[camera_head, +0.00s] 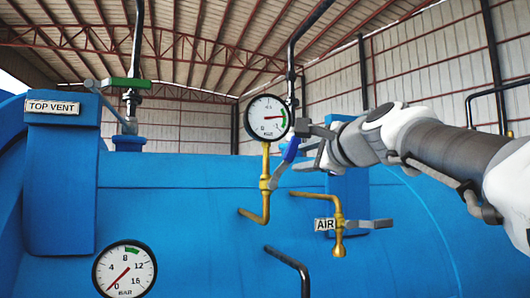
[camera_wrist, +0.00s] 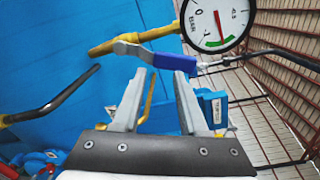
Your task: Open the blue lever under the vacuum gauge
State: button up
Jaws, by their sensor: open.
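The vacuum gauge (camera_head: 268,117) is a round white dial on a brass pipe (camera_head: 265,205); it also shows at the top of the wrist view (camera_wrist: 217,20). Below it, the blue lever (camera_head: 291,150) slants up to the right from the brass valve. In the wrist view the blue lever grip (camera_wrist: 168,62), on a grey metal arm, lies across the picture just ahead of my fingertips. My gripper (camera_head: 305,151) is open and empty, close to the lever from the right. In the wrist view my gripper (camera_wrist: 162,82) has clear space between its fingers. I cannot tell whether a finger touches the lever.
An AIR valve (camera_head: 338,225) with a grey lever sits below my gripper. A bent dark pipe (camera_head: 288,262) sticks out lower down. A second gauge (camera_head: 124,269) and a green TOP VENT lever (camera_head: 126,84) are at left. The blue vessel (camera_head: 180,210) fills the background.

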jog(key=shift+n+g+y, duration=0.7)
jog(key=shift+g, duration=0.2)
jog(key=f, duration=0.2)
jog(key=d+f, duration=0.1)
jog(key=f, duration=0.1)
jog(key=d+f+b, duration=0.1)
jog(key=f, duration=0.1)
jog(key=shift+w+d, duration=0.15)
jog(key=shift+d, duration=0.05)
grip_shut()
jog(key=s+d+r+t+y, duration=0.2)
jog(key=s+d+r, duration=0.3)
jog(key=d, duration=0.3)
jog(key=w+a+r+p, duration=0.2)
jog(key=w+a+p, duration=0.1)
jog(key=w+a, duration=0.4)
jog(key=shift+w+a, duration=0.4)
jog(key=shift+a, duration=0.3)
jog(key=shift+r+n, duration=0.1)
jog(key=shift+n, duration=0.2)
